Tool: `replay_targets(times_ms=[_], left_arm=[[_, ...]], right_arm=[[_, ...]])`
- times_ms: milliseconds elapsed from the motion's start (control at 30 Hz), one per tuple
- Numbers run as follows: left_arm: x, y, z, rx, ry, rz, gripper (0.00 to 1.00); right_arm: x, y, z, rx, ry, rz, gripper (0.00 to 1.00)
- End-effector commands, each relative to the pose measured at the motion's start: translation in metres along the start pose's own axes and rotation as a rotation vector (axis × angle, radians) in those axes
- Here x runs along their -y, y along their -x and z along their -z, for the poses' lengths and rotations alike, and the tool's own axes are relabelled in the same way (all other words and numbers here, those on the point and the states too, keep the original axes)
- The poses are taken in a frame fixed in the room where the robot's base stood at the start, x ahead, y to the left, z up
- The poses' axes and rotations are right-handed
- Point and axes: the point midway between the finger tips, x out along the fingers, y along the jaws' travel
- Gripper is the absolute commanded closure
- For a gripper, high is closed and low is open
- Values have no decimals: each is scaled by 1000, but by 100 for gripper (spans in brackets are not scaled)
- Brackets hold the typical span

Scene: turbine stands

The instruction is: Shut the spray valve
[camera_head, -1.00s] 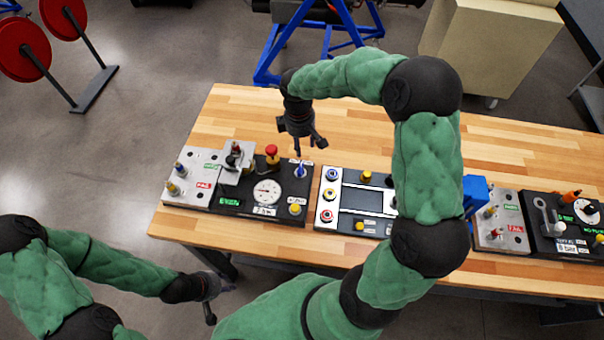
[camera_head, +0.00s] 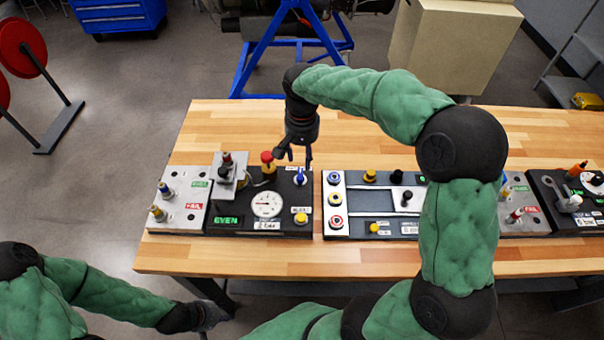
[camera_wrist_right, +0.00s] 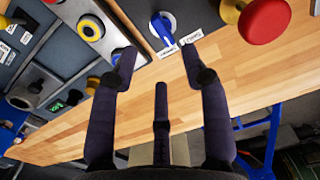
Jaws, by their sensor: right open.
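A small blue lever on a round white base (camera_head: 300,176) sits at the back right corner of the dark gauge panel (camera_head: 235,197). It is the likely spray valve, though I cannot read its label. In the right wrist view the blue lever (camera_wrist_right: 166,28) lies just beyond the fingertips. My right gripper (camera_head: 294,160) points down over the back edge of this panel, right by the lever. Its fingers are spread and empty in the right wrist view (camera_wrist_right: 157,62). My left gripper (camera_head: 208,318) hangs low in front of the table; its fingers are unclear.
A red mushroom button on a yellow collar (camera_head: 267,161) and a white gauge (camera_head: 267,204) stand near the lever. A second panel with several round buttons (camera_head: 347,228) lies to the right. The wooden table (camera_head: 240,125) is clear behind the panels.

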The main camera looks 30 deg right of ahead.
Motion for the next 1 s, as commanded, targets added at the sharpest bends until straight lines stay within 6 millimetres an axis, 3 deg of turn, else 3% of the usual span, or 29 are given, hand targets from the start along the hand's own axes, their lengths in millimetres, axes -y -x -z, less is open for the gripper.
replay_targets(times_ms=[100,400,867,1000], left_arm=[[3,-8,0,0,0,0,63],[6,-18,1,0,0,0,63],[7,-20,1,0,0,0,63],[7,-20,1,0,0,0,63]], right_arm=[[0,-26,-1,4,1,-2,54],[0,-69,0,1,3,-1,54],[0,-80,0,0,3,0,54],[0,-80,0,0,3,0,88]])
